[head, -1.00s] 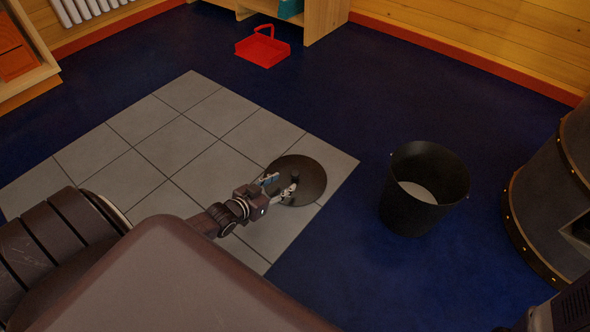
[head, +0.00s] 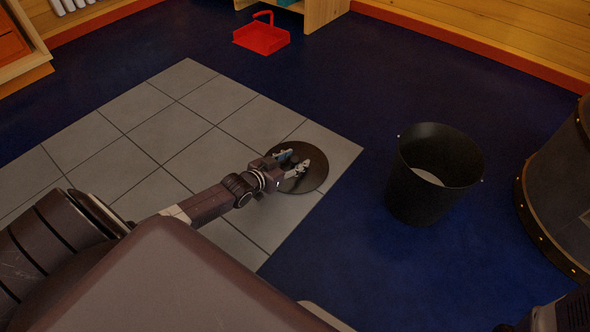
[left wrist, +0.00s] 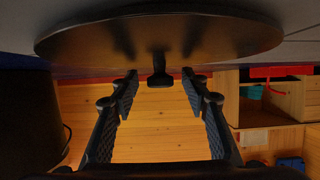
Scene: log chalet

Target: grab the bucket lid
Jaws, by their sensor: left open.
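The bucket lid (head: 304,186) is a dark round disc lying on the grey tiles, near their right edge. In the left wrist view, the lid (left wrist: 235,32) spans the top, with its small knob (left wrist: 159,70) pointing down in that picture. My left gripper (head: 303,161) is over the lid with its fingers spread. In the left wrist view, my left gripper (left wrist: 159,80) has one finger on each side of the knob, with gaps. The black bucket (head: 428,178) stands upright to the right of the lid. My right gripper is not in view.
A red dustpan-like tray (head: 262,39) lies on the blue floor at the back. A large dark, studded barrel-like object (head: 560,190) stands at the right edge. Wooden shelving (head: 325,12) is at the back. The blue floor between is clear.

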